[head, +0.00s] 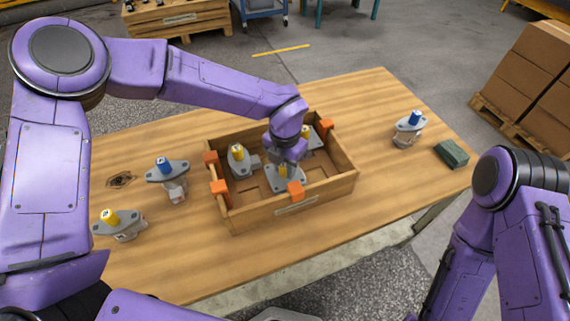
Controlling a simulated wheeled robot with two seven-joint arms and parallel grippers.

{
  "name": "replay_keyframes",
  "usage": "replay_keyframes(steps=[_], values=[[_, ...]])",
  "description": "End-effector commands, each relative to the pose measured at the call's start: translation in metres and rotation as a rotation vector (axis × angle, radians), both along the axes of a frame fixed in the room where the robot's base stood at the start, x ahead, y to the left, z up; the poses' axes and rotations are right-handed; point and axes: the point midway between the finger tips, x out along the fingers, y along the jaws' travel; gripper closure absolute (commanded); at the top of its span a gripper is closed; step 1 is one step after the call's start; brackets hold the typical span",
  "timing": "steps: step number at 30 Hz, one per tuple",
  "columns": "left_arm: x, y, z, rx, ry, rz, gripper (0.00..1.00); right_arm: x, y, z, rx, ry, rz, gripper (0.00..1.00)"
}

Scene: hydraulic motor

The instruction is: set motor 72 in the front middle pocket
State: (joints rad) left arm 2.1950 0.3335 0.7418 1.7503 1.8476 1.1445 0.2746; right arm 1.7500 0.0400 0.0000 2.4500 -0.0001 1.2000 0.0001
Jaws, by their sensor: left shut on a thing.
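The wooden crate (343,184) with orange corner pieces stands in the middle of the table. My left gripper (287,166) reaches down into it from above. It is shut on a motor with a grey flange (298,183), at the front middle of the crate. The gripper hides the motor's top, and I cannot tell whether its body is fully seated in a pocket. A yellow-capped motor (239,161) sits in the crate's left part. Another yellow-capped motor (313,139) is at the back right, partly behind my gripper. No number is readable. My right gripper is out of view.
A blue-capped motor (170,176) and a yellow-capped motor (119,223) stand left of the crate. Another blue-capped motor (408,130) and a dark green block (452,154) are at the right. The wooden table (367,100) is clear behind the crate and between it and the right-hand motor.

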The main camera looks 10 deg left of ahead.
Motion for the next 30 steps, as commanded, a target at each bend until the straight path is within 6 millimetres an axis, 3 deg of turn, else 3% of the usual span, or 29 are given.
replay_keyframes(steps=[8,9,11,21,25,30], values=[[0.001,0.0,-0.003,-0.002,-0.002,0.0,1.0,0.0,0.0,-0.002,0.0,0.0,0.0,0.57],[0.001,0.0,-0.002,-0.001,-0.003,0.0,0.59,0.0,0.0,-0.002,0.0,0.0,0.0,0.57],[0.001,0.0,-0.002,-0.001,-0.003,0.0,0.4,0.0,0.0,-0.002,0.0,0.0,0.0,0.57],[0.0,0.0,0.0,0.0,-0.001,0.0,0.39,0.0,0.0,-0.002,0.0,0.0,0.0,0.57],[0.001,0.0,0.023,-0.002,-0.005,0.002,0.39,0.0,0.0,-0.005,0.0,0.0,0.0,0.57],[0.001,0.0,0.065,-0.002,-0.006,0.002,0.39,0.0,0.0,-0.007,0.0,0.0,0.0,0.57]])
